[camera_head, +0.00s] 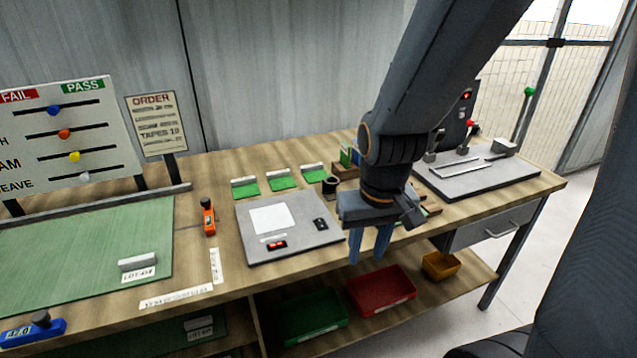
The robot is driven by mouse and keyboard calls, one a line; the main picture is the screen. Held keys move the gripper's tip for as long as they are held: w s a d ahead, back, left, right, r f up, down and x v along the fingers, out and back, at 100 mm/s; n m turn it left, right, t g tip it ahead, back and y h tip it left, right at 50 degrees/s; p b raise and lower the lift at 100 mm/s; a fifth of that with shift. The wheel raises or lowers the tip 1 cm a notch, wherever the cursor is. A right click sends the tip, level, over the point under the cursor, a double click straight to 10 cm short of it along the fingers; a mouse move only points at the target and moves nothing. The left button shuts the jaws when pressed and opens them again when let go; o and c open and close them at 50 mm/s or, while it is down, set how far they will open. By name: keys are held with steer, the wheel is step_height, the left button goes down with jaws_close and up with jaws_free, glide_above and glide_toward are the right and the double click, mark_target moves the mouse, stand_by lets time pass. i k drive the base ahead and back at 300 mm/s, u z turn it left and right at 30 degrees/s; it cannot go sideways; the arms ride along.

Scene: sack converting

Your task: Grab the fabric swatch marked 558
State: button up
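Three small green swatches with white label strips lie in a row at the back of the workbench: a left swatch (246,190), a middle swatch (283,182) and a right swatch (314,176). Their labels are too small to read, so I cannot tell which is marked 558. My gripper (367,256) points down in front of the bench's front edge, to the right of and nearer than the swatches. Its two blue fingers are apart with nothing between them.
A grey scale-like device (315,238) lies between the swatches and the bench front. A dark cup (330,187) stands beside the right swatch. An orange tool (208,217) lies left. A red bin (382,290), green bin (315,312) and yellow bin (441,266) sit on the lower shelf.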

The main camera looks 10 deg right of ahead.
mark_target(313, 173)
steer(key=z, duration=0.65)
steer(key=i, duration=1)
steer(key=u, duration=2)
